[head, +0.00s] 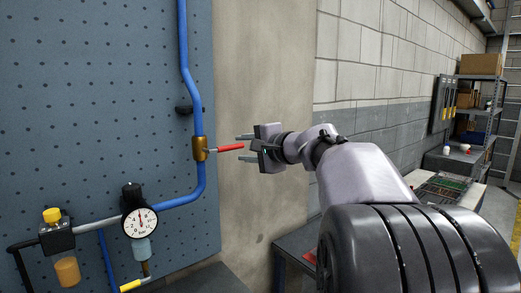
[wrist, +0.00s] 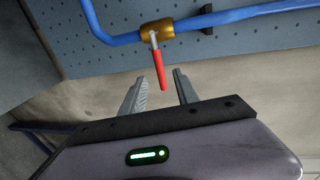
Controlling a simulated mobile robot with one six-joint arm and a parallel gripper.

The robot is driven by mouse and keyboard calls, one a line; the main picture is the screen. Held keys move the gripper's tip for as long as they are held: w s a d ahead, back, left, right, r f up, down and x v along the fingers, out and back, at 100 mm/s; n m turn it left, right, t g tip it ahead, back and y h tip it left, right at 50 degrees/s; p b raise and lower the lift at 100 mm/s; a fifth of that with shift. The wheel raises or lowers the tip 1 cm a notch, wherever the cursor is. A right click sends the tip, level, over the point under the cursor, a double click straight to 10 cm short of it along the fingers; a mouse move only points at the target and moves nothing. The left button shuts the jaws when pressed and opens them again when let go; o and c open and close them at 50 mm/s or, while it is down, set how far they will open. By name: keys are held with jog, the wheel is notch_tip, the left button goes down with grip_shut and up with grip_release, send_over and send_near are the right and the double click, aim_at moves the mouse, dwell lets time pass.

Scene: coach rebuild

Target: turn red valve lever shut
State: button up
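The red valve lever (head: 230,148) sticks out to the right from a brass valve (head: 200,149) on a vertical stretch of blue pipe. The lever lies across the pipe. In the wrist view the red lever (wrist: 159,71) hangs from the brass valve (wrist: 157,29) and its tip points toward the gap between my fingers. My gripper (head: 240,146) is open, with its fingers apart and pointing at the valve. In the wrist view my gripper (wrist: 154,84) shows nothing gripped. The lever's tip is at or near the mouth of the fingers; I cannot tell whether they touch.
A blue pegboard (head: 90,100) carries the blue pipe (head: 184,40). A pressure gauge (head: 140,222) and a yellow-capped unit (head: 56,230) sit at lower left. A black pipe clip (head: 183,109) is above the valve. A bench and shelves (head: 480,90) stand far right.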

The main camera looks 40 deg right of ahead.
jog(key=s+r, duration=0.1)
jog(key=s, duration=0.7)
jog(key=shift+s+r, duration=0.15)
jog(key=shift+r, duration=0.15)
